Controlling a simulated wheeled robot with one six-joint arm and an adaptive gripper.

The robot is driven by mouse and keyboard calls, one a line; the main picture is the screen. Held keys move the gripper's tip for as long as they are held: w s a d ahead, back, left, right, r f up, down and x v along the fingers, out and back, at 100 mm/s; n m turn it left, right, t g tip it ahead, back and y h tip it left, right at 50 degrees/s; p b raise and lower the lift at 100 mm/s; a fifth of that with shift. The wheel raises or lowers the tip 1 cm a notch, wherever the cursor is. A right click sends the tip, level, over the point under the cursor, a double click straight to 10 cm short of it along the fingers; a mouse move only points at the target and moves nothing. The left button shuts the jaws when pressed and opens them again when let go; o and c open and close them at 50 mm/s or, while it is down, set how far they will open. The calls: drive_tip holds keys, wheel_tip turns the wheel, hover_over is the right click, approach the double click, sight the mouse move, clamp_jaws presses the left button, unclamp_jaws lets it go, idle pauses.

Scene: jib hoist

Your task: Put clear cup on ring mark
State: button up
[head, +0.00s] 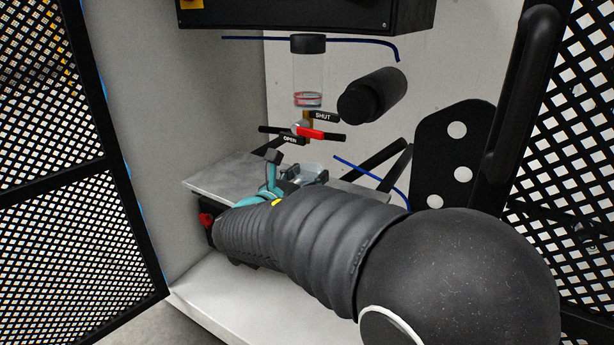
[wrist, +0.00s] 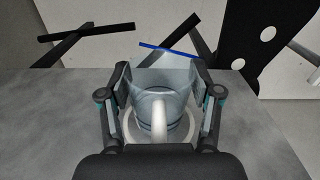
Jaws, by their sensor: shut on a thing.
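The clear cup (wrist: 158,88) is between the fingers of my gripper (wrist: 163,92) in the wrist view. It looks upright, and its pale handle (wrist: 160,122) faces the camera. My gripper is shut on it, one finger at each side. A pale ring mark (wrist: 132,130) shows on the grey shelf around the lower part of the cup. I cannot tell whether the cup's base touches the shelf. In the head view, my gripper (head: 285,168) is low over the shelf, and the cup (head: 313,173) is partly hidden.
The grey shelf (head: 215,178) has free room at its left. Above it are a valve with a red handle (head: 318,133), OPEN and SHUT labels, and a clear sight tube (head: 308,75). A black cylinder (head: 373,95) juts out nearby. Mesh doors (head: 60,150) stand at both sides.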

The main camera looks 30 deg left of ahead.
drive_tip(key=shift+f, duration=0.15)
drive_tip(key=o, duration=1)
drive_tip(key=shift+s, duration=0.15)
drive_tip(key=s, duration=0.7)
drive_tip(key=s+a, duration=0.1)
drive_tip(key=s, duration=0.3)
drive_tip(key=shift+s, duration=0.35)
drive_tip(key=shift+a, duration=0.1)
